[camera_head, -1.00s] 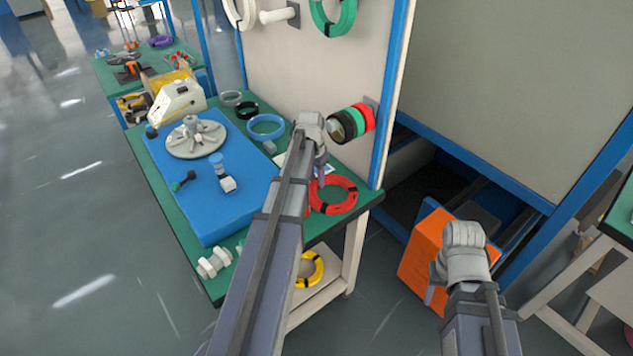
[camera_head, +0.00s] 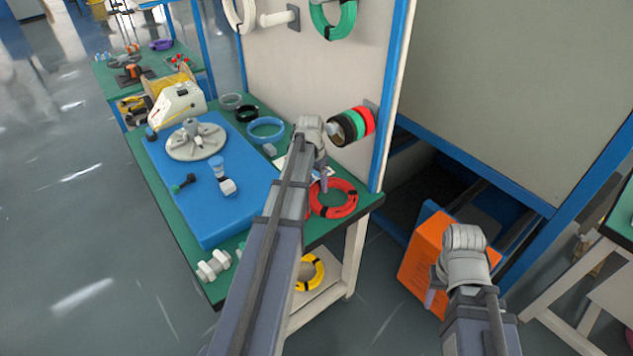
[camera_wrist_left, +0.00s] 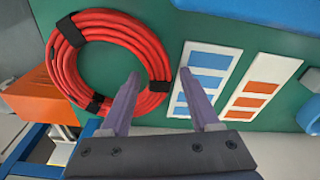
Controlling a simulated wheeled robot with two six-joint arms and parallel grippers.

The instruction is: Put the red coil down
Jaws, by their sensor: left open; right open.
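The red coil (camera_head: 334,198) lies flat on the green tabletop (camera_head: 315,237) near its right corner, bound with black ties. In the left wrist view the red coil (camera_wrist_left: 110,62) fills the upper left. My left gripper (camera_head: 320,183) is open above the coil's left edge; in the left wrist view its fingers (camera_wrist_left: 168,104) are apart with nothing between them, one overlapping the coil's right side in the picture. My right gripper (camera_head: 435,292) is open and empty, in front of an orange box (camera_head: 423,255) away from the table.
Two cards with blue and orange patches (camera_wrist_left: 211,75) (camera_wrist_left: 260,88) lie beside the coil. A blue coil (camera_head: 266,130), a blue mat (camera_head: 225,205) and a machine (camera_head: 177,104) stand further left. A peg with coloured coils (camera_head: 352,124) juts from the panel above. A yellow coil (camera_head: 311,272) sits below.

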